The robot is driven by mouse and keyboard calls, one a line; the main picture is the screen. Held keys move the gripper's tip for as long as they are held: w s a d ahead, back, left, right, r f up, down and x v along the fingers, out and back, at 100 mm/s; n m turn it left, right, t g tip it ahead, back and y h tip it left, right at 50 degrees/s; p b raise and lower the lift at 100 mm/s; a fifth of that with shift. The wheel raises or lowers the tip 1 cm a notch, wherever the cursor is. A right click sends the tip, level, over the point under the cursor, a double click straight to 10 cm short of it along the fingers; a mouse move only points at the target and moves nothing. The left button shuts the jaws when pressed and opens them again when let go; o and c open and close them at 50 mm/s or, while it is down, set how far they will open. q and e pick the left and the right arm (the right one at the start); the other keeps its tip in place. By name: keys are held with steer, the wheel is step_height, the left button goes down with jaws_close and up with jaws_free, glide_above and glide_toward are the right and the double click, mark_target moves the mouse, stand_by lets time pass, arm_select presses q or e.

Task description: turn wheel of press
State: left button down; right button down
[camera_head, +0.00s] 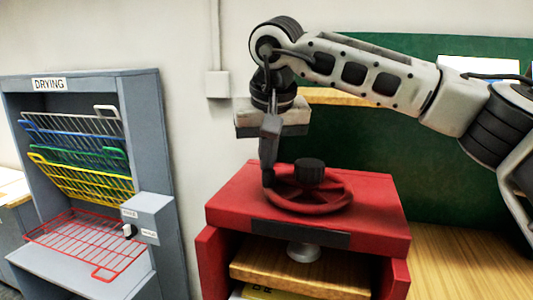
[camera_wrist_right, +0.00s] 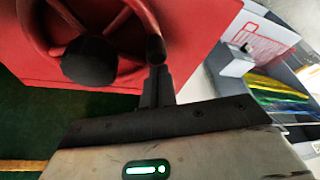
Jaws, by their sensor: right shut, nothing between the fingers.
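The press (camera_head: 235,205) is a red block with a red spoked wheel (camera_head: 318,205) lying flat on its top and a black knob (camera_head: 309,171) at the wheel's hub. The wheel (camera_wrist_right: 141,13) and its black hub (camera_wrist_right: 90,61) also show in the right wrist view. My right gripper (camera_head: 268,178) points down at the left side of the wheel, its shut fingers at the rim with nothing held. In the wrist view the fingertips (camera_wrist_right: 156,72) are close to the rim; I cannot tell whether they touch it. My left gripper is out of view.
A grey drying rack (camera_head: 163,150) with coloured wire shelves stands at the left; its red shelf (camera_head: 85,243) is folded down. Under the press top is a wooden plate (camera_head: 300,270). A green board (camera_head: 440,165) stands behind, above a wooden table (camera_head: 460,265).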

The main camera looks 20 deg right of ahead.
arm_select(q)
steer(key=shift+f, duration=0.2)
arm_select(e)
steer(key=shift+s+a+n, duration=0.1)
steer(key=shift+s+n, duration=0.05)
steer(key=shift+n, duration=0.15)
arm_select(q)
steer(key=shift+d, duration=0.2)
arm_select(e)
steer(key=shift+s+a+n+y, duration=0.15)
steer(key=shift+s+n+y, duration=0.15)
steer(key=shift+n, duration=0.2)
